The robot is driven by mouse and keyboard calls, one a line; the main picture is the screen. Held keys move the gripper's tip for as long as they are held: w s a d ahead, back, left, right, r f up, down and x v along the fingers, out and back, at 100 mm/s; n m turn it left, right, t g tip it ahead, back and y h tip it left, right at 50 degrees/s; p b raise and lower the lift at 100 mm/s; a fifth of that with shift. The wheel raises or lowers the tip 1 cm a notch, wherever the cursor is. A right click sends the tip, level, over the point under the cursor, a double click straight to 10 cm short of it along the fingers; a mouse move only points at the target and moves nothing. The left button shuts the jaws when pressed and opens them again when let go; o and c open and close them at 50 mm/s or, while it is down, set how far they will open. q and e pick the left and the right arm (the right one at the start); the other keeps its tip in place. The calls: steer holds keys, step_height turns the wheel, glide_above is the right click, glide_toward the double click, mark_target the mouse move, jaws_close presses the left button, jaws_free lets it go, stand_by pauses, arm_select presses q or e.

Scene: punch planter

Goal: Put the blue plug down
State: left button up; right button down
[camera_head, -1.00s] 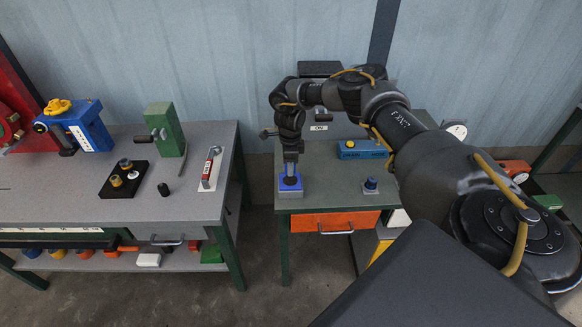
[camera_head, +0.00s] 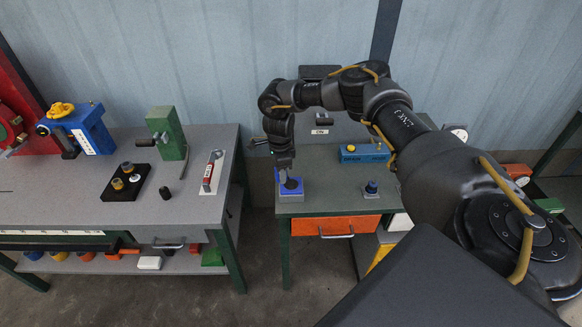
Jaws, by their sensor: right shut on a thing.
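My right gripper (camera_head: 284,168) points down at the left front of the right-hand bench. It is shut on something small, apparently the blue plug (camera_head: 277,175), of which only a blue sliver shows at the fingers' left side. Directly under and behind the fingers is a blue block with a dark round top (camera_head: 291,188) on a grey base. The fingers hide part of it, and I cannot tell whether the held thing touches it. My left gripper is not in view.
The left bench (camera_head: 150,207) holds a black plate (camera_head: 125,182) and a red-and-white tool (camera_head: 209,176). A floor gap separates the benches.

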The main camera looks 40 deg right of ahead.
steer(key=s+a+r+n+b, duration=0.1)
steer(key=s+a+r+n, duration=0.25)
steer(key=a+n, duration=0.35)
steer(key=s+a+r+n+b, duration=0.1)
steer(key=s+a+r+n, duration=0.1)
steer(key=s+a+n, duration=0.45)
steer(key=s+a+r+n, duration=0.2)
steer(key=s+n, duration=0.2)
steer(key=s, duration=0.1)
steer(key=s+a+r+n+b, duration=0.1)
steer(key=s+a+n, duration=0.2)
steer(key=s+n, duration=0.2)
steer(key=shift+r+b, duration=0.3)
steer(key=shift+r, duration=0.05)
